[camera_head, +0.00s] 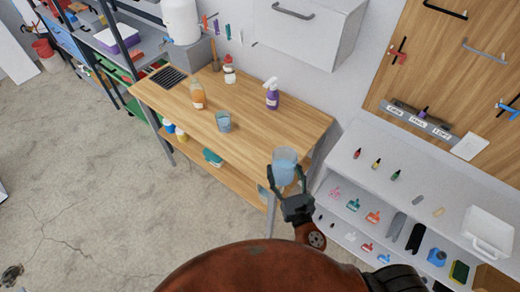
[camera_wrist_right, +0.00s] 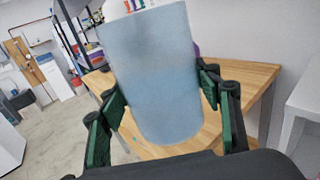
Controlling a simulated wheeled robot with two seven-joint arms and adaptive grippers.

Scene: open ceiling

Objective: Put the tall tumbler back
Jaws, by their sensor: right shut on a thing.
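A tall translucent blue tumbler (camera_head: 284,167) is held by my right gripper (camera_head: 285,184) near the front right corner of the wooden table (camera_head: 290,120). The gripper's fingers close on both sides of it. The tumbler also fills the middle of the right wrist view (camera_wrist_right: 152,75), slightly tilted there, between the green finger pads. It appears to be above the tabletop edge. A shorter blue glass (camera_head: 223,121) stands on the table's middle. My left gripper is not in view.
An orange bottle (camera_head: 198,96), a red-and-white bottle (camera_head: 229,70) and a purple spray bottle (camera_head: 272,95) stand on the table. A white shelf (camera_head: 440,205) with small bottles and tools is at the right. The table's right part is clear.

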